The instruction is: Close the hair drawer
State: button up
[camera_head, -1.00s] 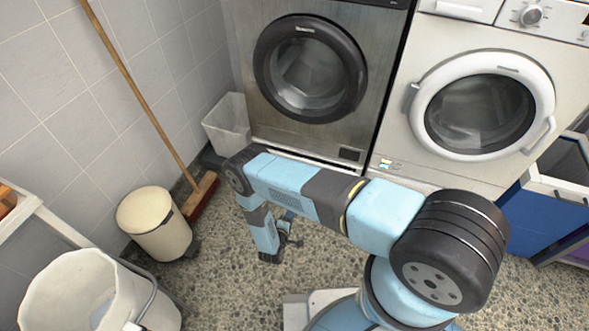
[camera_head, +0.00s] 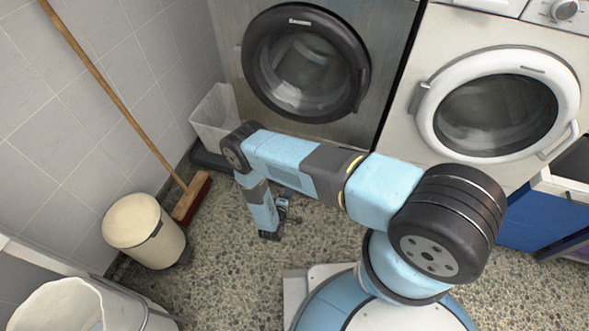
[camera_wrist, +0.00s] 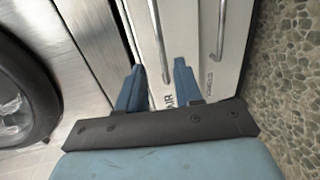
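In the wrist view, a pale drawer front with a bar handle (camera_wrist: 160,42) carries a label of which "AIR" (camera_wrist: 168,101) shows; I take it for the hair drawer (camera_wrist: 147,28). My gripper (camera_wrist: 158,68) has its two blue fingers apart with nothing between them, and they overlap this drawer front in the picture. I cannot tell whether they touch it. A dark gap runs between the drawer and the steel machine, but how far the drawer stands out is unclear.
A second pale front with a handle (camera_wrist: 221,28) lies beside the hair drawer. A steel dryer (camera_head: 390,60) and a white washer (camera_head: 425,150) stand behind. A clear bin (camera_head: 215,115), broom (camera_head: 190,198), cream bin (camera_head: 145,230) and white bucket (camera_head: 70,305) are left. Speckled floor is free around me.

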jog(key=shift+w+a, duration=0.1)
jog(key=shift+a, duration=0.2)
jog(key=x, duration=1.3)
jog(key=shift+w, duration=0.3)
grip_shut()
dwell(0.4)
